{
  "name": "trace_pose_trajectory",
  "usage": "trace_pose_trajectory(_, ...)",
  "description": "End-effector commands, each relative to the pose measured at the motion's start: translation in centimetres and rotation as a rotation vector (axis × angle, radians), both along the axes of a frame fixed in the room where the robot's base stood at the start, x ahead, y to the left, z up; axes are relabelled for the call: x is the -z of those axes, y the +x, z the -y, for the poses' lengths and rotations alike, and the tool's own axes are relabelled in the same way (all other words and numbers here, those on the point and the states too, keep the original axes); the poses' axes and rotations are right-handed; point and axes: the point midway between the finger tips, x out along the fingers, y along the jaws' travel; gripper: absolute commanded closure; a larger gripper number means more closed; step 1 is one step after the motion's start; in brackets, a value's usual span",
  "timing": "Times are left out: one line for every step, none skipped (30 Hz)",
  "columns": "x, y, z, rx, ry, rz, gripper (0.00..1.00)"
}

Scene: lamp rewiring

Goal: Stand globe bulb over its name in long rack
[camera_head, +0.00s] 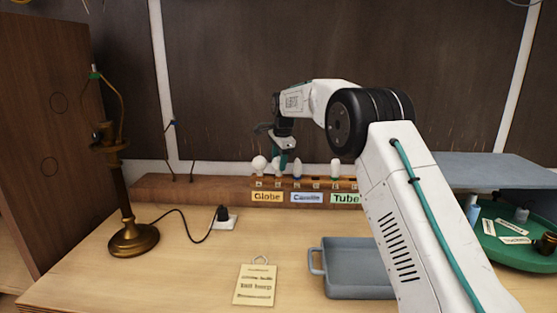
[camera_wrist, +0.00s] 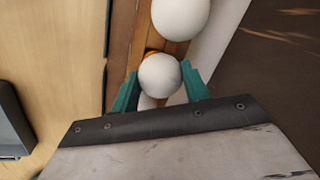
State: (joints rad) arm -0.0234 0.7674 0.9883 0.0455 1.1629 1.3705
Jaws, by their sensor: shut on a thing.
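The long rack (camera_head: 240,185) stands along the back of the bench, with name labels on its front: Globe (camera_head: 267,197), Candle (camera_head: 306,198) and Tube (camera_head: 345,198). My gripper (camera_head: 283,160) points down at the rack's Globe part. In the wrist view my gripper (camera_wrist: 161,88) is shut on a round white globe bulb (camera_wrist: 159,75), between its teal fingers. This bulb also shows in the head view (camera_head: 275,163), above the Globe label. I cannot tell whether its base is seated. A larger white globe bulb (camera_head: 259,165) stands just left of it, also near in the wrist view (camera_wrist: 180,14).
Other bulbs stand over Candle (camera_head: 297,169) and Tube (camera_head: 336,168). A brass lamp (camera_head: 133,238) stands at left with its cord to a socket (camera_head: 223,218). A grey tray (camera_head: 355,275) and a note card (camera_head: 255,285) lie in front. A green round tray (camera_head: 500,252) is at right.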

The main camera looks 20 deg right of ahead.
Motion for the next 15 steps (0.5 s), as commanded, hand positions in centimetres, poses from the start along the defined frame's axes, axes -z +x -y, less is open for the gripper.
trace_pose_trajectory(0.06,0.03,0.04,0.000,-0.001,0.001,0.76)
trace_pose_trajectory(0.07,0.04,0.04,0.000,-0.001,0.001,0.76)
trace_pose_trajectory(0.08,0.04,0.05,0.000,-0.001,0.001,0.76)
trace_pose_trajectory(0.08,0.03,0.06,0.000,-0.001,0.001,0.76)
trace_pose_trajectory(0.08,0.03,0.06,0.000,-0.001,0.001,0.76)
trace_pose_trajectory(0.09,0.04,0.07,0.001,-0.001,0.001,0.76)
trace_pose_trajectory(0.09,0.04,0.08,0.001,-0.001,0.001,0.76)
trace_pose_trajectory(0.09,0.04,0.08,0.001,-0.001,0.001,0.46)
trace_pose_trajectory(0.09,0.04,0.08,0.001,-0.001,0.001,0.35)
trace_pose_trajectory(0.09,0.04,0.08,0.001,-0.001,0.001,0.29)
trace_pose_trajectory(0.09,0.04,0.08,0.001,-0.001,0.001,0.29)
trace_pose_trajectory(0.08,0.03,0.07,0.001,-0.001,0.001,0.29)
trace_pose_trajectory(0.07,0.03,0.07,0.000,-0.001,0.001,0.29)
trace_pose_trajectory(0.07,0.03,0.07,0.000,-0.001,0.001,0.29)
trace_pose_trajectory(0.06,0.03,0.07,0.000,-0.001,0.001,0.29)
